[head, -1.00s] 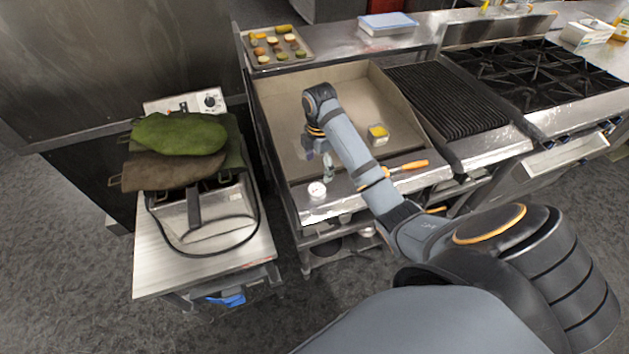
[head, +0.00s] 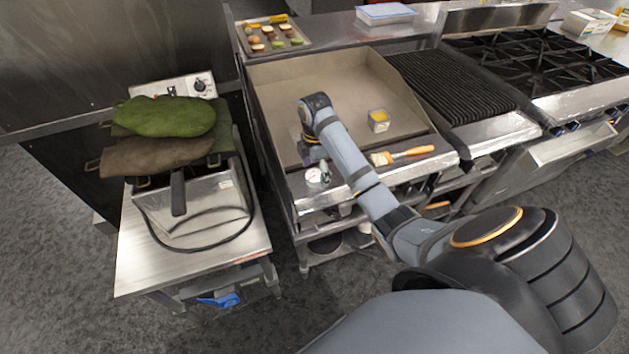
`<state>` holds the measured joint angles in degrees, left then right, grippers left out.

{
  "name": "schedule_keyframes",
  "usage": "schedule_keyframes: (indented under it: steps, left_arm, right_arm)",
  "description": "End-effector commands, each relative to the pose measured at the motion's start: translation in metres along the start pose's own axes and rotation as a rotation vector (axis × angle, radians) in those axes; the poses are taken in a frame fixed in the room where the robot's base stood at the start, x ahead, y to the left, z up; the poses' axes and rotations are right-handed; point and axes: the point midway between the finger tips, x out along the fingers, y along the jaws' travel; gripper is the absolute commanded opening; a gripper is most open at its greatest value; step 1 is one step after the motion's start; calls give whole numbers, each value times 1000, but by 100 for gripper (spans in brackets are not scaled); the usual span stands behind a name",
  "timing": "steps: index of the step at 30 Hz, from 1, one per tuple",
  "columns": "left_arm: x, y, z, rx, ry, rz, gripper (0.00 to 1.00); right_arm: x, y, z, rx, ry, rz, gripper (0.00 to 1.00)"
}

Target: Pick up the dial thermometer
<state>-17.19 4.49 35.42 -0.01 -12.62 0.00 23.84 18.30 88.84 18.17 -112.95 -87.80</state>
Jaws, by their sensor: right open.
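The dial thermometer (head: 313,175) has a round white face. It is on the steel front ledge of the griddle, left of the brush, in the head view. My right gripper (head: 324,172) points down right beside the thermometer, at its right edge. The gripper is open, and its fingers are small and partly hidden by my arm. I cannot tell whether a finger touches the thermometer. My left gripper is not in view.
A brush with an orange handle (head: 412,151) lies on the ledge to the right. A small yellow-filled container (head: 378,121) stands on the griddle (head: 275,95). A fryer (head: 205,205) with green and brown mitts stands left. A tray (head: 296,47) is behind.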

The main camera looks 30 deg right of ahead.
Motion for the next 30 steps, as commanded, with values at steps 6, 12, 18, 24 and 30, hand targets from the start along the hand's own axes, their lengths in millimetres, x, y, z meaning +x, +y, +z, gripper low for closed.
schedule_keyframes:
  steps: [6, 12, 18, 24, 30]
  left_arm:
    - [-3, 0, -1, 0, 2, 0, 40]
    - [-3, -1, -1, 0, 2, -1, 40]
    - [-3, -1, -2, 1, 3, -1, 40]
    - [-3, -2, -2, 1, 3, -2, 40]
    - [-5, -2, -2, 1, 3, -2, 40]
  right_arm:
    - [3, 1, 0, -1, -1, 3, 81]
    - [3, 1, 0, -1, -1, 3, 58]
    - [3, 1, 0, -1, -1, 3, 31]
    - [3, 0, 0, -1, -1, 3, 21]
    - [-3, 1, 0, -1, -1, 5, 21]
